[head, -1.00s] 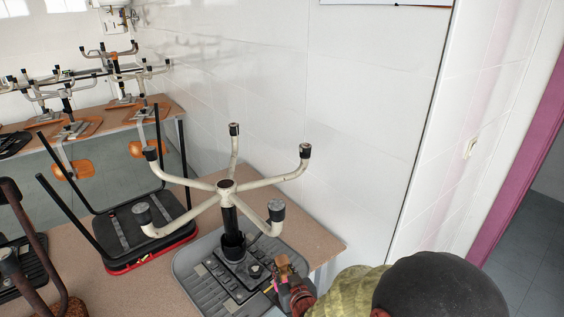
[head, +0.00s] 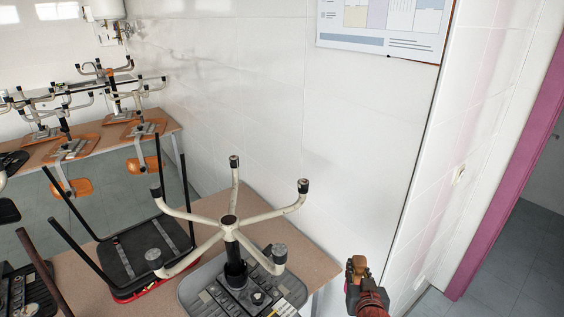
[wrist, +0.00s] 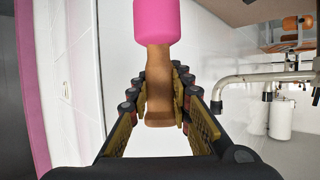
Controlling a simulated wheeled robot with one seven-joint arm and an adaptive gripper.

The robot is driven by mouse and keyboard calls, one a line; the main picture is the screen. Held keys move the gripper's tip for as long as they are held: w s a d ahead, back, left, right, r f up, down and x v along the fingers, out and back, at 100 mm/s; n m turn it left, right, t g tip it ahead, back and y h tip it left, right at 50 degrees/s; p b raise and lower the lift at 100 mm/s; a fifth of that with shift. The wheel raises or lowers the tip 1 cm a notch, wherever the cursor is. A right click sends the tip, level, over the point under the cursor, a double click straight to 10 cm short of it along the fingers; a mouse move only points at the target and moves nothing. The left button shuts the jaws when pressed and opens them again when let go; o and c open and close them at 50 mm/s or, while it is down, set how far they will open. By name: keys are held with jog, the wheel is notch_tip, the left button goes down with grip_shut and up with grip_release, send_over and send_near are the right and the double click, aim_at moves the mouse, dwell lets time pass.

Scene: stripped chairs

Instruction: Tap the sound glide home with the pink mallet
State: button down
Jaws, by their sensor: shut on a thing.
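The pink mallet shows in the wrist view with its pink head (wrist: 157,22) beyond my fingertips and its brown handle (wrist: 158,90) between them. My gripper (head: 357,268) is shut on the handle, right of the upturned chair and in front of the white wall. The upturned chair's base (head: 229,222) has pale legs with end pieces: dark ones at the back (head: 234,161), right (head: 303,186) and left (head: 156,190), greyer ones at the front left (head: 154,258) and front right (head: 279,254). I cannot tell which is the sound glide.
The chair's grey seat (head: 200,296) lies on a speckled brown table (head: 318,262). A black-legged chair (head: 128,255) lies upturned to the left. More stripped chairs stand on a back table (head: 172,128). A purple door frame (head: 500,165) is at right. The wall blocks the far side.

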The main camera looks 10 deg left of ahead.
jog(key=s+a+r+n+y+p, duration=0.1)
jog(key=s+a+r+p, duration=0.1)
jog(key=a+r+p, duration=0.4)
jog(key=s+a+r+n+y+p, duration=0.1)
jog(key=s+a+r+p, duration=0.2)
jog(key=a+r+p, duration=0.4)
jog(key=s+a+r+y+p, duration=0.1)
jog(key=a+r+p, duration=0.5)
jog(key=r, duration=1.1)
jog(key=shift+s+a+r+n+g+p, duration=0.2)
jog(key=shift+s+a+n+g+p, duration=0.15)
jog(key=shift+s+a, duration=0.5)
jog(key=shift+w+a, duration=0.1)
jog(key=shift+w, duration=0.05)
jog(key=shift+f+b, duration=1.7)
jog(key=shift+f, duration=0.55)
notch_tip(320, 180, down, 4)
jog(key=b, duration=0.3)
jog(key=shift+f, duration=0.25)
jog(key=shift+r, duration=0.1)
